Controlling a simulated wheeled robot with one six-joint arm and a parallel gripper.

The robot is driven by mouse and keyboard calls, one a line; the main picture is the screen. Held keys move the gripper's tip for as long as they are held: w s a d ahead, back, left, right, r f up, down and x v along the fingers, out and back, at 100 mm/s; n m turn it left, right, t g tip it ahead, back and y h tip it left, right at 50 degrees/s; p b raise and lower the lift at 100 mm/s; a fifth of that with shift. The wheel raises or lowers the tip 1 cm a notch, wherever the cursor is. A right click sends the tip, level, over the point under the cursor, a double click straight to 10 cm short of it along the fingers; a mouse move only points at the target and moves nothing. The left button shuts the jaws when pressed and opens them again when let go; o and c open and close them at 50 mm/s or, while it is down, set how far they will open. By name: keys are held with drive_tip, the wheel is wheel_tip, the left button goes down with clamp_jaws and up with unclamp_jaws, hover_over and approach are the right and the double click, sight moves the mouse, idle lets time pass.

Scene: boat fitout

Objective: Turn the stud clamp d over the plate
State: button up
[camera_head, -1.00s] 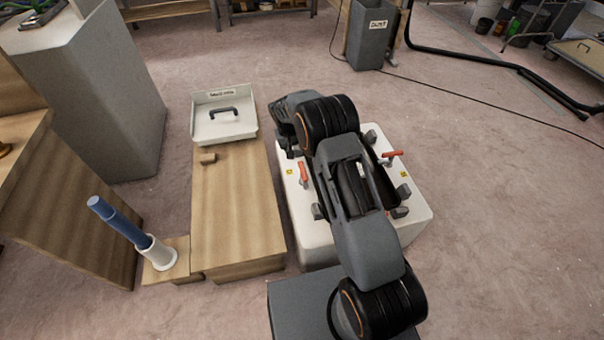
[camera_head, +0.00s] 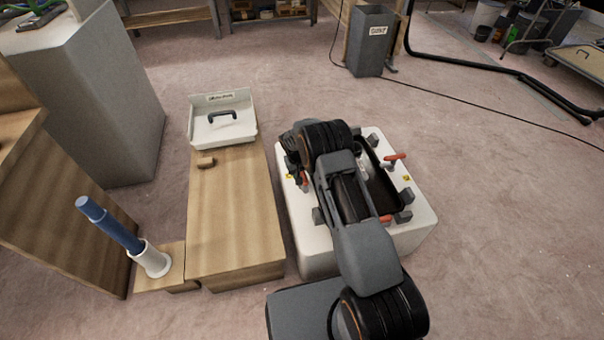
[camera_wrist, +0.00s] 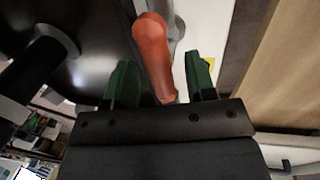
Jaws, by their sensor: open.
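The white housing (camera_head: 312,245) has a dark recessed opening (camera_head: 382,190) with grey clamps around its rim. Red clamp handles show at the upper right (camera_head: 396,157), at the lower edge (camera_head: 386,218), and at the left (camera_head: 303,181), the last partly hidden by my arm. I cannot read which clamp is d. In the wrist view, a red handle (camera_wrist: 152,55) lies between the two green fingers of my gripper (camera_wrist: 160,64). The fingers are apart, with a gap visible on either side of the handle. The gripper's fingers are hidden in the head view.
A wooden bench (camera_head: 235,220) stands close to the left of the housing, with a white tray (camera_head: 222,127) at its far end. A blue rod stands in a white cup (camera_head: 152,260) at lower left. A grey bin (camera_head: 370,55) stands behind.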

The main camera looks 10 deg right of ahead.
drive_tip(key=c, duration=0.9)
drive_tip(key=shift+o, duration=0.2)
drive_tip(key=shift+n, duration=0.3)
drive_tip(key=n+t+p, duration=0.1)
drive_tip(key=n, duration=0.3)
drive_tip(key=shift+r+n, duration=0.15)
drive_tip(key=shift+n, duration=0.15)
drive_tip(key=n+p, duration=0.1)
drive_tip(key=n, duration=0.3)
drive_tip(key=shift+d+t+y+p, duration=0.1)
drive_tip(key=shift+t+y+p, duration=0.2)
drive_tip(key=shift+y+p, duration=0.1)
drive_tip(key=n, duration=0.2)
drive_tip(key=n+p, duration=0.1)
drive_tip(key=n, duration=0.1)
drive_tip(key=shift+n+t+y, duration=0.3)
drive_tip(key=shift+n, duration=0.1)
drive_tip(key=shift+d+n+y+p, duration=0.1)
drive_tip(key=shift+n+y+p, duration=0.3)
drive_tip(key=shift+n, duration=1.5)
